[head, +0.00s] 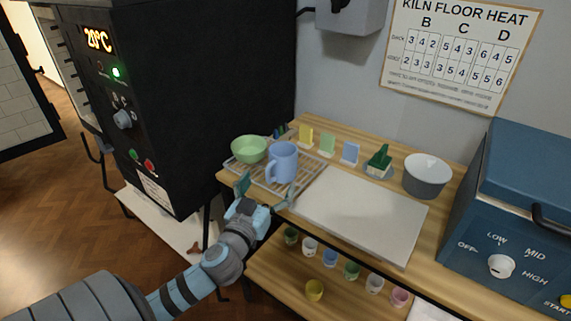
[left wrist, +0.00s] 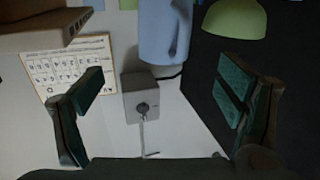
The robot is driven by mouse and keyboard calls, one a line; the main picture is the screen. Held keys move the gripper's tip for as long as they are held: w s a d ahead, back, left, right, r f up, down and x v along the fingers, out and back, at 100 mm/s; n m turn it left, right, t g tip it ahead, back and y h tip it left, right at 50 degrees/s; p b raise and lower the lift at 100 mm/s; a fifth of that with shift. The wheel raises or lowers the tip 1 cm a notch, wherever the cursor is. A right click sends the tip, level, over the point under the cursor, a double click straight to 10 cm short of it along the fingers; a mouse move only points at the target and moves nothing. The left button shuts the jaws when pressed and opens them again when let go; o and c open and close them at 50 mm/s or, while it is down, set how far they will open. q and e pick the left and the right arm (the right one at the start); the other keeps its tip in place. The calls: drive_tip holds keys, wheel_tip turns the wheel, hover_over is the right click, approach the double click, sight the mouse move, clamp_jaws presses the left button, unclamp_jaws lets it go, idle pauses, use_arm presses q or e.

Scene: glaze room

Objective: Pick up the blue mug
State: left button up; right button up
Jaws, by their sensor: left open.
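The blue mug (head: 283,163) stands upright on a wire rack (head: 312,177) at the left end of the wooden bench, its handle toward the left front. My left gripper (head: 266,189) is open and empty, just in front of the rack, with its two fingers spread either side of the mug's line. In the left wrist view the mug (left wrist: 164,32) shows at the top, beyond the spread fingers of the left gripper (left wrist: 163,85), and its upper part is cut off. No contact with the mug shows. My right gripper is not in view.
A green bowl (head: 249,149) stands on the rack close left of the mug. A pale slab (head: 362,207) lies to the right. Behind are glaze tiles (head: 328,145) and a grey bowl (head: 427,178). The black kiln (head: 190,90) rises at left. Small cups (head: 351,270) line the lower shelf.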

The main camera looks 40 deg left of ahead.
sight(278, 162)
use_arm(q)
drive_tip(key=x, duration=0.6)
drive_tip(key=shift+w+a, duration=0.1)
drive_tip(key=shift+a, duration=0.15)
drive_tip(key=p+x, duration=0.1)
drive_tip(key=x, duration=0.4)
drive_tip(key=shift+a+r, duration=0.2)
drive_tip(key=shift+w+f, duration=0.1)
drive_tip(key=shift+w, duration=0.25)
drive_tip(key=shift+s, duration=0.1)
drive_tip(key=c, duration=1.5)
